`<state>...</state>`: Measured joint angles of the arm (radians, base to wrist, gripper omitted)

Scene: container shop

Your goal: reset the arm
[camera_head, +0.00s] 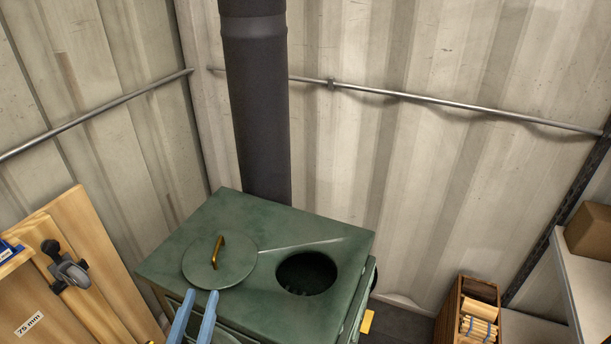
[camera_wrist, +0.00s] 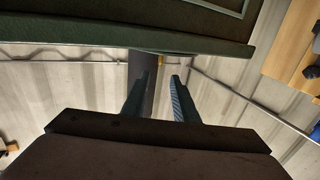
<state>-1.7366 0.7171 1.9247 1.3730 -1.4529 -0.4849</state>
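My gripper (camera_head: 201,293) is at the lower edge of the head view, at the front edge of the green stove (camera_head: 318,238). Its two blue fingers stand apart, with nothing seen between them. A round green lid (camera_head: 207,272) with a brass handle (camera_head: 217,251) lies on the stove top, just beyond the fingertips. To its right is a round open hole (camera_head: 307,272), dark inside. In the wrist view my gripper (camera_wrist: 161,77) also shows a gap between its fingers, below the stove's edge (camera_wrist: 100,38). Whether the fingertips touch the stove cannot be told.
A dark stovepipe (camera_head: 258,110) rises behind the stove. Wooden boards (camera_head: 75,280) with a clamp-like tool (camera_head: 66,268) stand at the left. A wooden crate of sticks (camera_head: 478,312) and a shelf (camera_head: 580,270) with a cardboard box (camera_head: 592,230) are at the right.

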